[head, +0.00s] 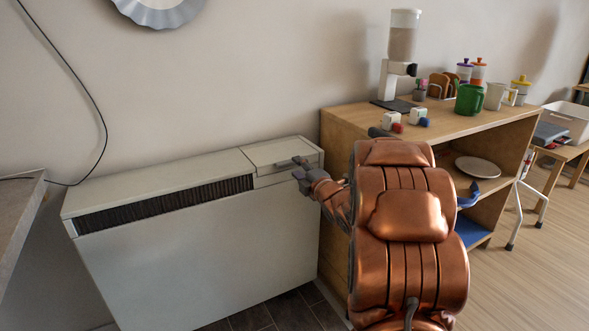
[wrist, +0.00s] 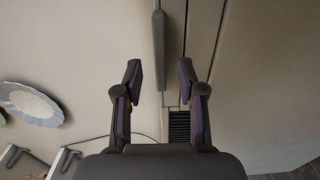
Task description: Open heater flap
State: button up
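The white heater (head: 200,250) stands against the wall at the left in the head view. Its flap (head: 270,151) lies closed at the right end of the top, beside the dark grille (head: 165,203). My gripper (head: 299,170) is at the flap's front edge, and its fingers are small there. In the wrist view my gripper (wrist: 160,80) is open, with the two fingers apart and nothing held between them. A dark grey bar (wrist: 159,55), which looks like the flap's handle, lies ahead between the fingertips. I cannot tell whether either finger touches it.
A wooden shelf unit (head: 345,125) stands right of the heater, close to my arm. It carries a coffee grinder (head: 403,40), a green jug (head: 468,99) and several jars and cups. A grey counter edge (head: 18,215) is at the far left. The rest of the heater top is clear.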

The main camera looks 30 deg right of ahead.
aim_at(282, 157)
jog(key=shift+w+d, duration=0.1)
jog(key=shift+w, duration=1.25)
jog(key=shift+c, duration=0.2)
grip_shut()
